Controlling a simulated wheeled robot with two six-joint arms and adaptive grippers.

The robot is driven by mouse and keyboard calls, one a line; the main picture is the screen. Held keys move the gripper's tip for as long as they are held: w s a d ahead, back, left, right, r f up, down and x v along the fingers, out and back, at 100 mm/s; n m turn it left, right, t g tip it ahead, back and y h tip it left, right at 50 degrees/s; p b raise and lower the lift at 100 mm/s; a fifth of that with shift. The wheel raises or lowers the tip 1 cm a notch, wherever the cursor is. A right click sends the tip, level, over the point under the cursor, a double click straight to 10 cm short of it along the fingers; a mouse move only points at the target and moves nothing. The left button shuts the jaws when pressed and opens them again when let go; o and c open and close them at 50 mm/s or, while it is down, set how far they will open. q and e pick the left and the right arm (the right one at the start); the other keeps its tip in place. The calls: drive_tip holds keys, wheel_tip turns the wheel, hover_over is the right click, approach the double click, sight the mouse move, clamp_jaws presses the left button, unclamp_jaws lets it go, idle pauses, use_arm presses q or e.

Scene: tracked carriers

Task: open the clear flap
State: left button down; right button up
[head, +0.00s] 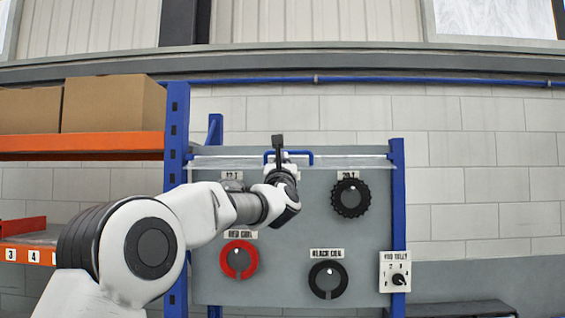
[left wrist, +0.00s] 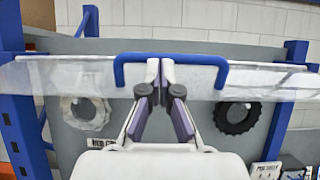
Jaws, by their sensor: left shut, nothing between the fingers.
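The clear flap (head: 345,164) is a thin transparent strip across the top of the grey panel. In the left wrist view the flap (left wrist: 265,84) spans the picture, with the panel's upper dials behind or below it. Its blue handle (head: 301,154) is a squared loop at the middle, clearer in the left wrist view (left wrist: 200,58). My left gripper (head: 278,150) is shut and empty. Its fingertips (left wrist: 160,68) are at the handle, between its two legs, just under the bar; contact is unclear. How far the flap is tilted is hard to tell. My right gripper is out of view.
The grey panel (head: 290,285) carries a black upper-right knob (head: 350,198), a red coil dial (head: 239,260) and a black coil dial (head: 328,279). A pale knob (left wrist: 86,108) shows upper left. Blue posts (head: 398,200) flank the panel. Cardboard boxes (head: 112,103) sit on an orange shelf.

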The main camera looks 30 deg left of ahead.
use_arm(q)
drive_tip(key=shift+s+r, duration=0.1)
drive_tip(key=shift+r, duration=0.45)
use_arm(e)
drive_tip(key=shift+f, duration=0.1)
use_arm(q)
drive_tip(key=shift+w+a+r, duration=0.1)
drive_tip(key=shift+w+r, duration=0.05)
drive_tip(key=shift+r, duration=0.75)
drive_tip(key=shift+w+a+r, duration=0.1)
drive_tip(key=shift+w+r, duration=0.05)
drive_tip(key=shift+r, duration=0.75)
drive_tip(key=shift+w+a+r, duration=0.1)
drive_tip(key=shift+w+r, duration=0.05)
drive_tip(key=shift+r, duration=0.75)
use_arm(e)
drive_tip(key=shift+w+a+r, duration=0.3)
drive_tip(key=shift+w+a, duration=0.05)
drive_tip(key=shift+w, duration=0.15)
